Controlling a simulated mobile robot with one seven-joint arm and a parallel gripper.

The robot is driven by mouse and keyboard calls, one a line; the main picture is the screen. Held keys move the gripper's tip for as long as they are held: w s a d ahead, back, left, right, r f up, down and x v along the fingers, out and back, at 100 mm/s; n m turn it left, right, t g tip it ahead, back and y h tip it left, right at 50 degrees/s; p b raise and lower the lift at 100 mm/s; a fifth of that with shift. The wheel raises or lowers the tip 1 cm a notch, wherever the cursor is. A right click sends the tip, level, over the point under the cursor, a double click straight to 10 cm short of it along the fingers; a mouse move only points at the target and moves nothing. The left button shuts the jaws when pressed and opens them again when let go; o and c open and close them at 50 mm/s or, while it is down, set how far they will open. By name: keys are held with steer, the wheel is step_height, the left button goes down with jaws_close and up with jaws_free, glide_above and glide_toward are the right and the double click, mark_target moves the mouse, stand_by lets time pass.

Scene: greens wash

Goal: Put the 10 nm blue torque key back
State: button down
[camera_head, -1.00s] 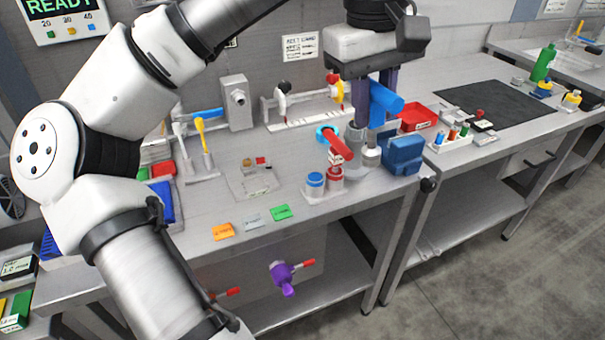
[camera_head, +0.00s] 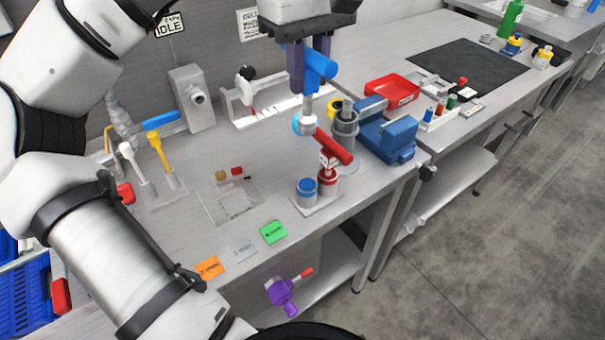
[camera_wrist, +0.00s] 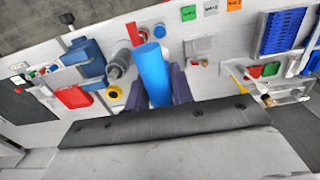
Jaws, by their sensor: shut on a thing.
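My gripper (camera_head: 310,64), with dark purple fingers, is shut on the blue torque key (camera_head: 320,62) and holds it above the bench. Its grey shaft points down and overlaps a light blue ring (camera_head: 298,125) beside a red cylinder; I cannot tell whether they touch. In the wrist view, the key (camera_wrist: 153,72) shows as a blue cylinder between the fingers. The 10 nm marking is not readable.
A grey cup (camera_head: 345,130) and a blue vise-like block (camera_head: 390,140) stand right of the key. A clear plate (camera_head: 230,205) and orange, grey and green cards lie on the bench. A red tray (camera_head: 392,92) is farther right.

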mark_target(308, 116)
step_height(308, 116, down, 18)
steer(key=p, duration=0.1)
steer(key=shift+r, duration=0.15)
stand_by(0.3)
steer(key=c, duration=1.5)
jaws_free()
steer(key=shift+r, duration=0.1)
step_height(308, 116, up, 12)
steer(key=shift+f+b, duration=0.1)
steer(key=shift+b, duration=0.3)
